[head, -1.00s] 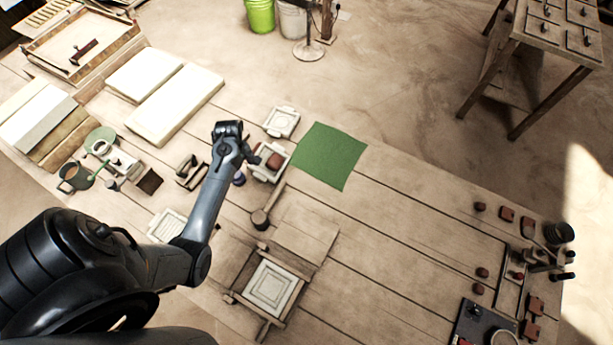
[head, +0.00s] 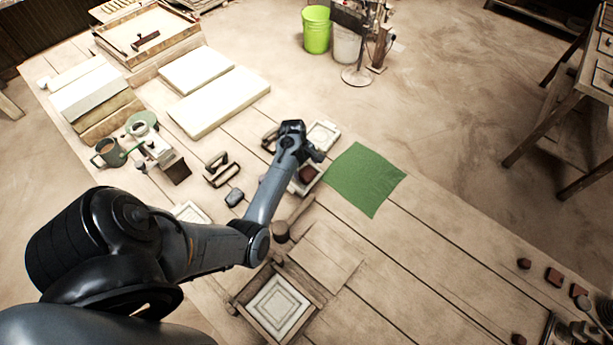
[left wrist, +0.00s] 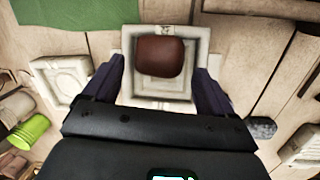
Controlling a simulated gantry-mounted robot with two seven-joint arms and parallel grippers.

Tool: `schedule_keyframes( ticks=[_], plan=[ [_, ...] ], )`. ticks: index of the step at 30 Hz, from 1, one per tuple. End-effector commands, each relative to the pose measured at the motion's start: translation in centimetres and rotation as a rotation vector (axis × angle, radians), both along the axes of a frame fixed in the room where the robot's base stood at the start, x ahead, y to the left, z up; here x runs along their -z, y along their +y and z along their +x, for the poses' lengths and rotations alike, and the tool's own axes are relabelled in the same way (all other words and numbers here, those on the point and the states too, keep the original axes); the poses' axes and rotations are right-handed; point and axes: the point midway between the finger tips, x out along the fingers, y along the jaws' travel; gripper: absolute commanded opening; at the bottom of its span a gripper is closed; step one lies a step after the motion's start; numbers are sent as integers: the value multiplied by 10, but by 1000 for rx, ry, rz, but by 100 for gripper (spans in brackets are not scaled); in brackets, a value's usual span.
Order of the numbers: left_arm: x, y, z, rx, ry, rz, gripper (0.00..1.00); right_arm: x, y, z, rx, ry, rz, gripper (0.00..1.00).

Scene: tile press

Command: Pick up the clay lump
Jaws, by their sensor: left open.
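The clay lump (left wrist: 159,56) is reddish-brown and sits in a square pale mould tray (left wrist: 186,88) in the left wrist view. In the head view the lump (head: 307,174) shows partly behind my left arm's end. My left gripper (left wrist: 158,80) is open, with one dark finger on each side of the tray's near part. The lump lies just beyond the fingertips, between their lines, and nothing is held. In the head view the left gripper's fingers are hidden by the wrist. My right gripper is not in view.
A green cloth (head: 366,180) lies right of the tray. Another pale mould (head: 322,136) is just behind. A mallet (head: 282,232) and a wooden press frame (head: 278,303) stand nearer. Pale slabs (head: 218,101) lie at the back left. The table right of the cloth is mostly clear.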

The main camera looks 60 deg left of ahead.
Motion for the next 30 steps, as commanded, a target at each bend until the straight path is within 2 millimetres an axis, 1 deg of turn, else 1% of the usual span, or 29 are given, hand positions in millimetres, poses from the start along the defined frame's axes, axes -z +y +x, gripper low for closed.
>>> schedule_keyframes(
  ticks=[6,9,12,22,30],
  plan=[
    [28,0,3,1,3,-3,86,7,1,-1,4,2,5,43],
    [39,0,5,0,2,-2,86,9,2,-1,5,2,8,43],
    [46,-1,6,0,1,-1,86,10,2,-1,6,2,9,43],
    [52,-1,5,1,2,0,86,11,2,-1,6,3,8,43],
    [54,-2,4,3,5,-2,44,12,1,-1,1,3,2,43]
  ],
)
